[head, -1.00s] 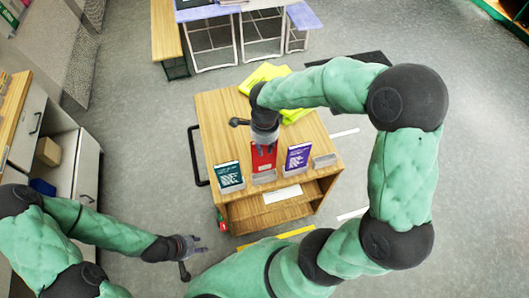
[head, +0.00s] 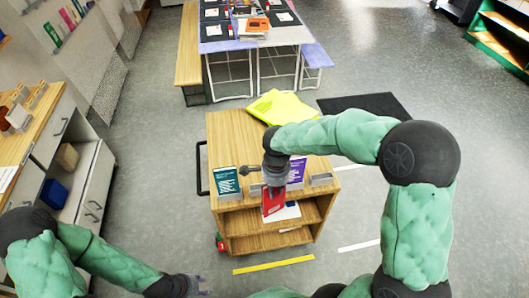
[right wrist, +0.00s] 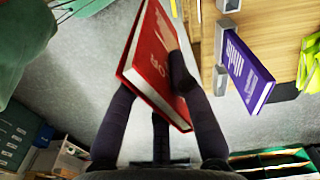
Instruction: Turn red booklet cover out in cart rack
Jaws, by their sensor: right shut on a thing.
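My right gripper (head: 276,184) is shut on the red booklet (head: 273,204) and holds it in front of the cart's near top edge, clear of the rack. In the right wrist view the red booklet (right wrist: 158,62) is tilted between the dark fingers (right wrist: 155,95), and a red cover with white lettering shows. On the wooden cart (head: 233,128), a teal booklet (head: 226,181) stands at the left and a purple booklet (head: 298,169) at the right. The purple booklet (right wrist: 247,72) and grey holders also show in the wrist view. My left gripper (head: 201,286) is open and empty at the bottom edge.
A white sheet (head: 289,211) shows behind the red booklet. An empty grey holder (head: 321,180) stands right of the purple booklet. Cabinets (head: 75,165) line the left; open floor surrounds the cart.

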